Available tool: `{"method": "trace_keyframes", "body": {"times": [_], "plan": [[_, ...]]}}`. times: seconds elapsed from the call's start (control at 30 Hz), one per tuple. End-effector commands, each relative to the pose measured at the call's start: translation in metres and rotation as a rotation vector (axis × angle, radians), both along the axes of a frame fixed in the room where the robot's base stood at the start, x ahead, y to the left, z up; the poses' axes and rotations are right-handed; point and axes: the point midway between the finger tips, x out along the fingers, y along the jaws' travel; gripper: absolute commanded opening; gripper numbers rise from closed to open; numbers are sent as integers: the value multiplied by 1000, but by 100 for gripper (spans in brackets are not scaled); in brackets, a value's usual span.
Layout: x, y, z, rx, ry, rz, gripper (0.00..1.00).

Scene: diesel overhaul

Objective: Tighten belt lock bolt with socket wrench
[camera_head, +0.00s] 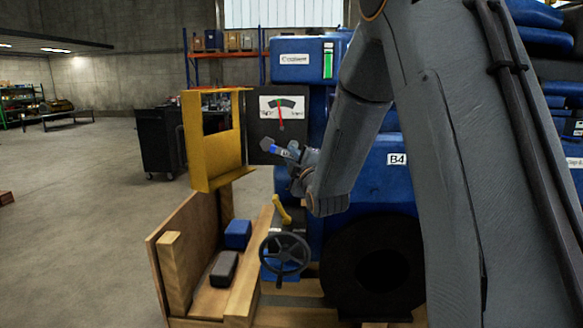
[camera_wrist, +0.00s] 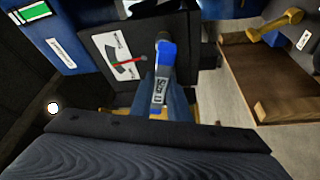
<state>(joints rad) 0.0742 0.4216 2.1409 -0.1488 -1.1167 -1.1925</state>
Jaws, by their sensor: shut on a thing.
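My gripper (camera_head: 297,160) is shut on the socket wrench (camera_head: 270,147), which points up and left in the head view. The wrench has a dark head, a blue band and a grey lettered body. In the wrist view the wrench (camera_wrist: 160,75) shows in front of the dark gauge box. The gauge (camera_head: 282,108) has a white face and a red needle; it also shows in the wrist view (camera_wrist: 122,62). The head view does not show the wrench touching the box clearly. I cannot make out the belt lock bolt in either view.
A yellow guard (camera_head: 215,145) stands left of the gauge. Below are a yellow handle (camera_head: 282,210), a handwheel (camera_head: 285,254) and a wooden stand (camera_head: 180,245) bearing a blue block (camera_head: 238,234) and a black block (camera_head: 223,268). The blue engine is close behind my arm; open floor lies left.

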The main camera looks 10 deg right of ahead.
Motion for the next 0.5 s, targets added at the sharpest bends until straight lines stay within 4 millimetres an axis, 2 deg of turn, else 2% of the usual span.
{"method": "trace_keyframes", "body": {"times": [0.5], "plan": [[2,4,-3,518,-174,5,0]]}}
